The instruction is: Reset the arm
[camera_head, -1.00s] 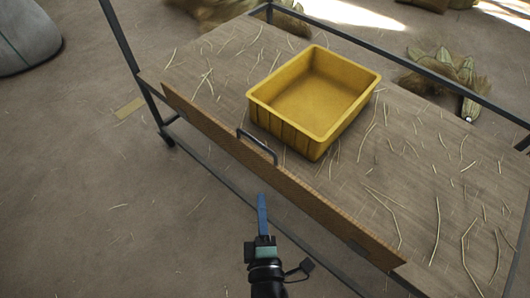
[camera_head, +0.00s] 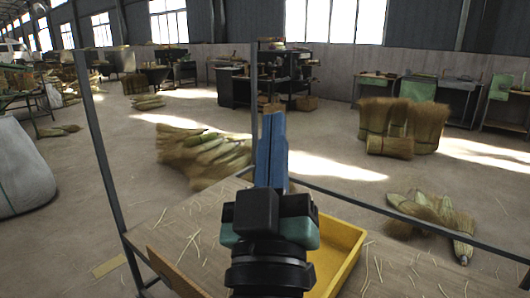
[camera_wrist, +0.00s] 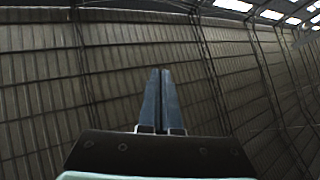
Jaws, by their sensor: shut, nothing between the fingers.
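My gripper (camera_head: 271,150) is raised in the middle of the head view, with its blue fingers pointing up and away. It also shows in the wrist view (camera_wrist: 160,75), where the two fingers lie together with nothing between them. Behind them the wrist view shows only a ribbed wall and part of the roof. In the head view the arm hides part of the yellow bin (camera_head: 342,252), which sits on the wooden table (camera_head: 185,222) below.
Dark metal frame bars (camera_head: 106,165) rise around the table. Straw bits lie on its top. Broom heads (camera_head: 205,155) lie on the floor behind, more (camera_head: 438,212) lie at right, and bundles (camera_head: 400,122) stand farther back. A white sack (camera_head: 22,170) is at left. Open floor lies between.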

